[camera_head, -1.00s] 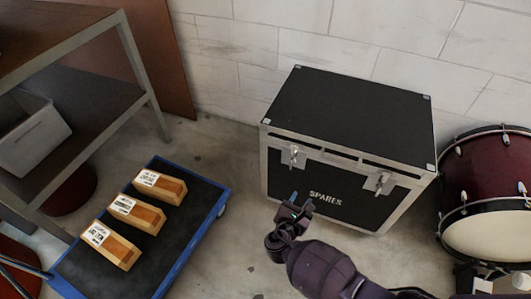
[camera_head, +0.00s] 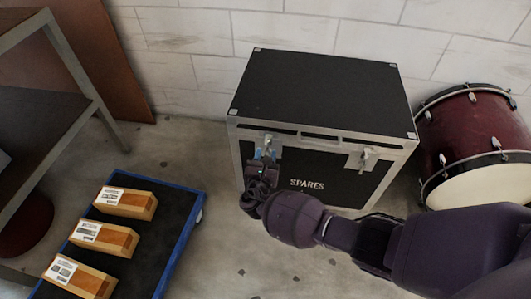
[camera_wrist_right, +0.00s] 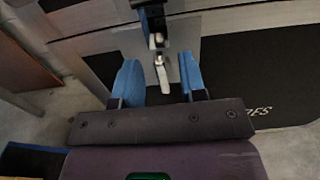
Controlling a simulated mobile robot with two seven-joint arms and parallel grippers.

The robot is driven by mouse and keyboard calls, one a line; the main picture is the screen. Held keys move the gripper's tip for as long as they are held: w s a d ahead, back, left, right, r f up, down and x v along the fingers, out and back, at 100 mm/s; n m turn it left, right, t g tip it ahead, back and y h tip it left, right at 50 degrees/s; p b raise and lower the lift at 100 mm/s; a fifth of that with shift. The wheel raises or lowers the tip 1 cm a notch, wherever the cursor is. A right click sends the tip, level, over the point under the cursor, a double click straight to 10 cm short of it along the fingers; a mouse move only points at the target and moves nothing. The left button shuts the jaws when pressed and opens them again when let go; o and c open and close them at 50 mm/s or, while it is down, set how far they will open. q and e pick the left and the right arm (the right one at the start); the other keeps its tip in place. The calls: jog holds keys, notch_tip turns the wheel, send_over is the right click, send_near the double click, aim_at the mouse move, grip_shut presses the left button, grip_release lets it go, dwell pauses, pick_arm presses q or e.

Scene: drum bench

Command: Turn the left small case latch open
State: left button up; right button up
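The black case (camera_head: 318,85) with metal edges and the word SPARES stands on the floor against the wall. Its left latch (camera_head: 268,141) is on the front at the left, partly hidden by my right gripper. In the right wrist view the latch (camera_wrist_right: 161,72) shows as a metal tab between and just beyond my blue fingertips. My right gripper (camera_wrist_right: 160,80) is open, with a finger on each side of the latch; I see gaps on both sides. It also shows at the case front in the head view (camera_head: 264,157). The right latch (camera_head: 364,159) is untouched. My left gripper is not in view.
A blue-edged cart (camera_head: 180,240) with several wooden boxes (camera_head: 125,203) stands at the left. A maroon drum (camera_head: 470,135) stands close to the case's right side. A metal shelf (camera_head: 60,80) is at the far left. The floor before the case is clear.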

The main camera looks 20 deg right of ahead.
jog(key=shift+x, duration=0.8)
grip_shut()
